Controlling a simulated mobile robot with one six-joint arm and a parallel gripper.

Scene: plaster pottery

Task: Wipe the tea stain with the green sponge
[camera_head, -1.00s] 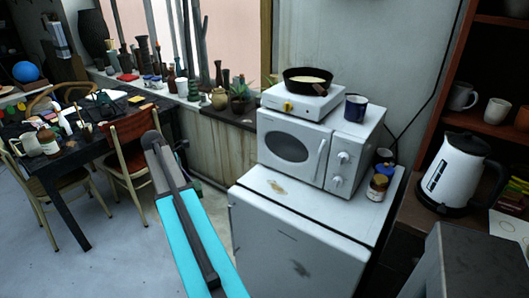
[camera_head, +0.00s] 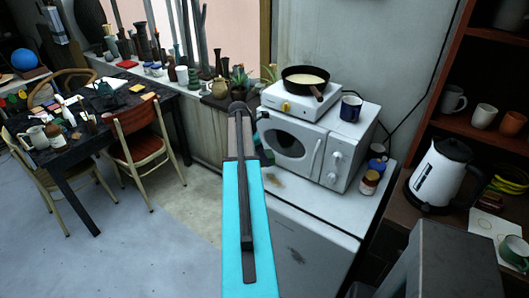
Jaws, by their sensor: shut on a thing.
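The tea stain is a brownish patch (camera_head: 276,180) on the white top of the small fridge (camera_head: 315,215), in front of the microwave. My cyan and dark grey arm rises from the bottom of the view and stands just left of the stain, covering the left part of the fridge. My gripper is not visible; the arm's far end is hidden behind its own dark joint. I cannot make out the green sponge anywhere in the view.
A white microwave (camera_head: 305,148) stands on the fridge, bearing a hot plate with a black pan (camera_head: 306,78) and a blue mug (camera_head: 351,108). A jar (camera_head: 370,182) stands at its right. A kettle (camera_head: 438,178) is farther right. A cluttered table (camera_head: 75,140) and chairs are left.

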